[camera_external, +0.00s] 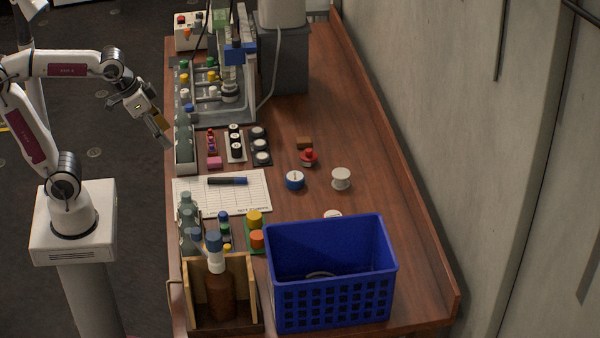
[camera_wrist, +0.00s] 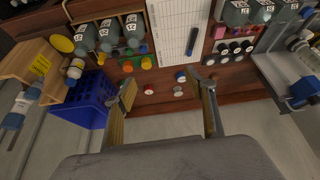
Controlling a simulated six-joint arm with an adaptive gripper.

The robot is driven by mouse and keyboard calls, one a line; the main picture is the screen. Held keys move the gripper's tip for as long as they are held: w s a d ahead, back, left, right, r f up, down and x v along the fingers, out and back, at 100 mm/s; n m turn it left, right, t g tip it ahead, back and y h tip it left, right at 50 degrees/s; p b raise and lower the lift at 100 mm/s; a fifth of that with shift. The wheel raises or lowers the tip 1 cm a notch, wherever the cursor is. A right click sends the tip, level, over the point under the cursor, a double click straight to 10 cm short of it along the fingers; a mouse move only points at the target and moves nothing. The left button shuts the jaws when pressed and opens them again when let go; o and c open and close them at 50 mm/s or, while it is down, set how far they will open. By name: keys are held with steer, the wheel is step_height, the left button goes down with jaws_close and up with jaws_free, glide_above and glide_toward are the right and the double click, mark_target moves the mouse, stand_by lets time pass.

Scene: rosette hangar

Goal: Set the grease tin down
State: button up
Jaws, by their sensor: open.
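A low round blue tin with a white top (camera_external: 295,180) stands on the bench and looks like the grease tin, though I cannot read its label. It also shows as a blue disc in the wrist view (camera_wrist: 180,76). A white spool-like piece (camera_external: 341,178) stands to its right. My gripper (camera_external: 162,133) is raised at the bench's left edge, well apart from the tin. In the wrist view my gripper's fingers (camera_wrist: 168,92) are spread wide with nothing held between them.
A blue basket (camera_external: 330,285) and a wooden box with bottles (camera_external: 190,300) stand at the front. A paper sheet with a marker (camera_external: 250,195) lies left of the tin. A rack (camera_external: 225,115) stands at the back. The bench's right side (camera_external: 390,190) is clear.

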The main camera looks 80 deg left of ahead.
steer(key=s+d+f, duration=0.2)
steer(key=s+f, duration=0.3)
steer(key=s, duration=0.4)
steer(key=shift+s+m, duration=0.35)
steer(key=shift+m, duration=0.05)
steer(key=shift+o, duration=0.5)
stand_by(0.8)
steer(key=o, duration=1.2)
steer(key=w+d+f+g, duration=0.1)
steer(key=w+d+f, duration=0.15)
steer(key=w, duration=1.15)
steer(key=w+d+f+g, duration=0.15)
steer(key=w+f, duration=0.25)
steer(key=w, duration=0.9)
steer(key=w+d+f, duration=0.3)
steer(key=w, duration=1.1)
steer(key=w+r+t, duration=0.1)
steer(key=w+r, duration=0.3)
steer(key=w, duration=0.3)
steer(key=shift+d+r+t, duration=0.2)
steer(key=shift+r+t, duration=0.15)
